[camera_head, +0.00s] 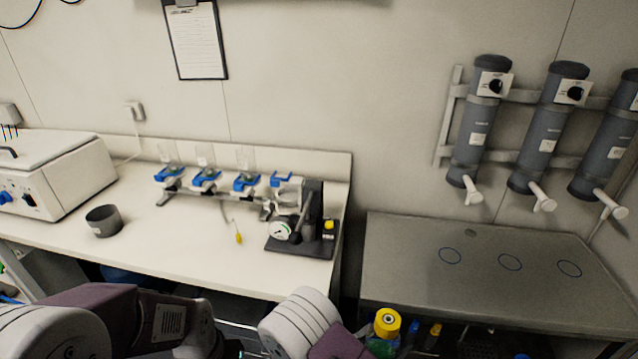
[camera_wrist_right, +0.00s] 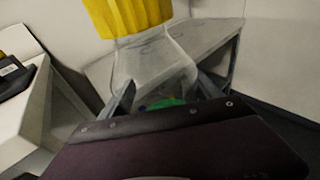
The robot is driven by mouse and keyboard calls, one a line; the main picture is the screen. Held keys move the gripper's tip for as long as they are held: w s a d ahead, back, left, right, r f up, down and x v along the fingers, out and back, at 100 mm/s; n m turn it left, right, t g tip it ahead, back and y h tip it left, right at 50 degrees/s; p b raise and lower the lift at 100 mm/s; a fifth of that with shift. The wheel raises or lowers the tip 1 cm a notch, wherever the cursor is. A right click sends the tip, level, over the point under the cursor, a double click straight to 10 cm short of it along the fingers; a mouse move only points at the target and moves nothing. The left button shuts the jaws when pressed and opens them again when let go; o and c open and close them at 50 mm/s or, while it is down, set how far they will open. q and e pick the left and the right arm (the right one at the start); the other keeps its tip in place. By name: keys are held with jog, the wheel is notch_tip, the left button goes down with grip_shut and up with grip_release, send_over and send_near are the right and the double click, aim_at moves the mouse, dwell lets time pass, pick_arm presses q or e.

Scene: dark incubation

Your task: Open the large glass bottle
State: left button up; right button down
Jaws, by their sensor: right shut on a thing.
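The large glass bottle (camera_wrist_right: 158,62) is clear, with a ribbed yellow cap (camera_wrist_right: 125,14) on its top. In the right wrist view it stands between the two fingers of my right gripper (camera_wrist_right: 165,97), which is shut on it. Something green shows low in the glass. In the head view the yellow cap (camera_head: 387,322) is at the bottom edge, right of my right arm, with green glass below it; the rest of the bottle is cut off. My left arm comes in from the lower left, but its fingers are not visible.
A white bench (camera_head: 180,245) holds a filter manifold (camera_head: 205,180), a pump (camera_head: 300,225), a dark bowl (camera_head: 103,221) and a white bath (camera_head: 55,170). A grey bench (camera_head: 480,290) with three blue rings is clear on top. Grey dispensers (camera_head: 480,125) hang above it.

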pick_arm(q)
jog(key=shift+o, duration=1.4)
jog(key=w+d+r+m+g, duration=0.15)
jog(key=r+m, duration=0.25)
jog(key=m, duration=0.5)
jog(key=w+d+r+m, duration=0.2)
jog(key=w+r+m, duration=0.15)
jog(key=m, duration=0.55)
jog(key=w+d+r+m+g, duration=0.15)
jog(key=r+m, duration=0.25)
jog(key=m, duration=0.5)
jog(key=w+d+r+m+t, duration=0.1)
jog(key=w+d+r+m, duration=0.15)
jog(key=d, duration=0.35)
jog(key=w+d+r+m+t, duration=0.1)
jog(key=d+r+m, duration=0.25)
jog(key=d, duration=0.25)
jog(key=s+d+f+m, duration=0.1)
jog(key=d+f, duration=0.2)
jog(key=f, duration=0.6)
jog(key=shift+s+d+f, duration=0.15)
jog(key=shift+f, duration=0.2)
pick_arm(e)
jog(key=w+a+r+n+t+y, duration=0.1)
jog(key=a+n+t+y, duration=0.2)
jog(key=a, duration=1.1)
jog(key=shift+w+a+r, duration=0.2)
jog(key=shift+w+r, duration=0.15)
